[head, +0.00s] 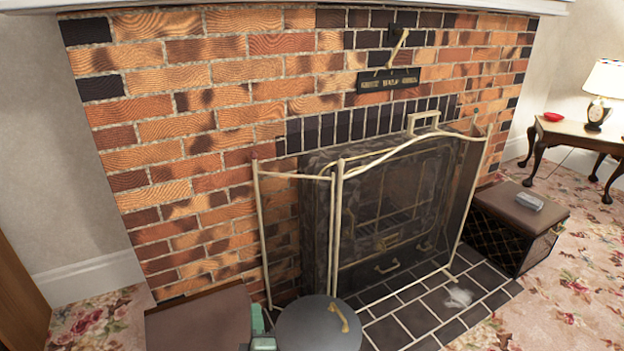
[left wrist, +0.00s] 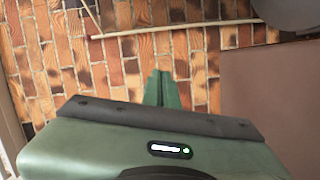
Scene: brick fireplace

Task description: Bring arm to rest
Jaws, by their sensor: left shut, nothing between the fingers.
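My left gripper (head: 259,322) shows at the bottom of the head view, between a brown box top and a round dark grey lid. In the left wrist view its green fingers (left wrist: 162,88) are together, with nothing between them, and point toward the brick wall. Most of my left arm is out of the head view. My right gripper is in neither view.
The brown box (head: 200,325) is left of my gripper; the grey lid (head: 305,328) with a brass handle is close on the right. A brass-framed fire screen (head: 400,200) stands before the brick fireplace (head: 190,130). Another box (head: 510,215) stands at the right.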

